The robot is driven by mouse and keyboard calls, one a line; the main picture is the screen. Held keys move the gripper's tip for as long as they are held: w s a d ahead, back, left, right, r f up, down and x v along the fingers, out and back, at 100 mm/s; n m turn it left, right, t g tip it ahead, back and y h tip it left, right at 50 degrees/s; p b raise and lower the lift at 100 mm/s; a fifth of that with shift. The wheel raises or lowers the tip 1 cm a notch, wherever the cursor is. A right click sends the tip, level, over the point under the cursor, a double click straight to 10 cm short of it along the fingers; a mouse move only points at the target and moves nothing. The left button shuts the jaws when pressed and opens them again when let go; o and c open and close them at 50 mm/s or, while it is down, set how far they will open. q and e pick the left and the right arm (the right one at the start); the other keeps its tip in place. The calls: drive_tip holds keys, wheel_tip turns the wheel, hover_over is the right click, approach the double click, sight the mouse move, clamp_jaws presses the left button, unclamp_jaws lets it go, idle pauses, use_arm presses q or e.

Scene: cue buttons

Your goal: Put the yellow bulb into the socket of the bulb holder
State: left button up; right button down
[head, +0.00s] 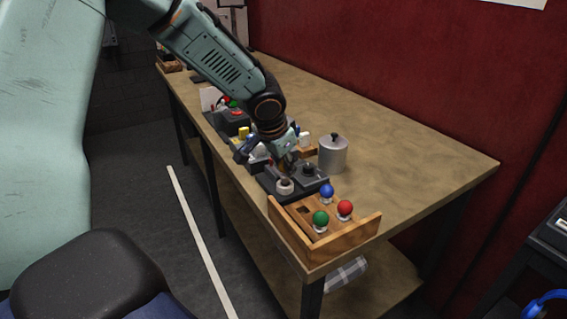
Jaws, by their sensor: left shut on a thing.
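My left gripper (284,166) points down over the dark bulb holder (314,184) on the bench. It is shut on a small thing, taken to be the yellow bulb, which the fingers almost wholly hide. A pale round socket (285,187) on the holder lies just below the fingertips. I cannot tell whether the bulb touches the socket. A wooden tray (344,240) in front of the holder carries a blue bulb (327,191), a red bulb (345,208) and a green bulb (320,219); one dark hole in it is empty. My right gripper is out of view.
A grey lidded canister (333,155) stands close to the right of the gripper. Small boxes, a yellow piece (243,132) and a red button (236,113) crowd the bench behind it. The wooden bench top (400,150) is clear to the right.

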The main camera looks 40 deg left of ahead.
use_arm(q)
drive_tip(key=shift+f+b, duration=1.15)
drive_tip(key=shift+b, duration=0.25)
idle(1.2)
drive_tip(key=o, duration=1)
drive_tip(key=shift+o, duration=0.9)
drive_tip(key=shift+r+p, duration=2.9)
drive_tip(key=shift+r, duration=0.65)
